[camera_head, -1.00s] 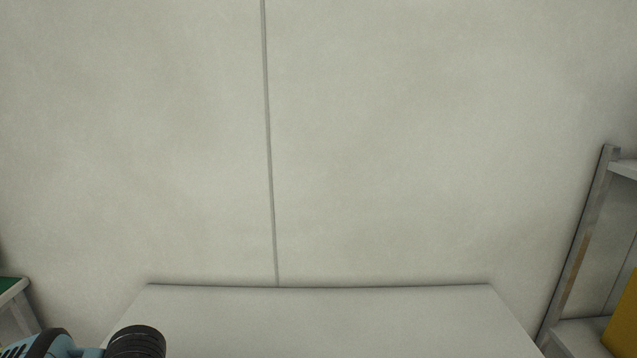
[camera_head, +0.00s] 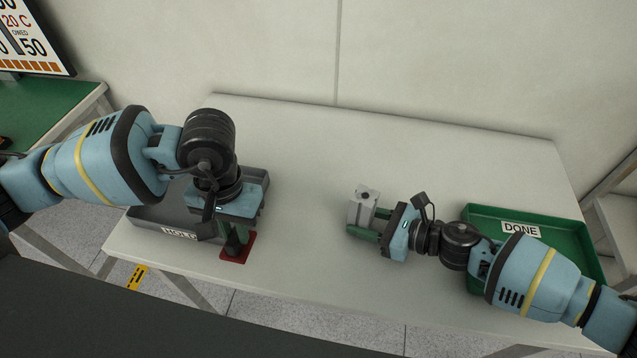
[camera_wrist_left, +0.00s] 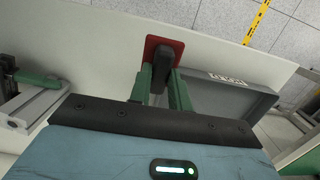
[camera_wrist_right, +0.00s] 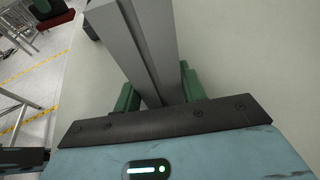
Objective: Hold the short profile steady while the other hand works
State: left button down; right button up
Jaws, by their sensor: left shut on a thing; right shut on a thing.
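The short profile (camera_head: 362,207) is a grey slotted aluminium piece in the head view. My right gripper (camera_head: 366,222) is shut on it and holds it over the middle of the table. The profile also fills the upper middle of the right wrist view (camera_wrist_right: 140,45), between the green fingers. My left gripper (camera_head: 238,232) points down and is shut on a black object at the red pad (camera_head: 238,252). The left wrist view shows this black object (camera_wrist_left: 164,62) between the fingers, over the red pad. Its lower end and its exact kind are hard to tell.
A grey tray (camera_head: 145,218) with a partly covered label stands at the table's left, behind my left gripper. A green tray marked DONE (camera_head: 480,212) stands at the right, partly under my right arm. The back middle of the white table (camera_head: 330,140) is clear.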

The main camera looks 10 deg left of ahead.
pick_arm(q)
jog(key=w+d+r, duration=0.6)
jog(key=w+d, duration=0.1)
jog(key=d, duration=0.4)
jog(key=w+d+r, duration=0.7)
jog(key=w+d, duration=0.1)
jog(key=d, duration=0.3)
jog(key=shift+f, duration=0.1)
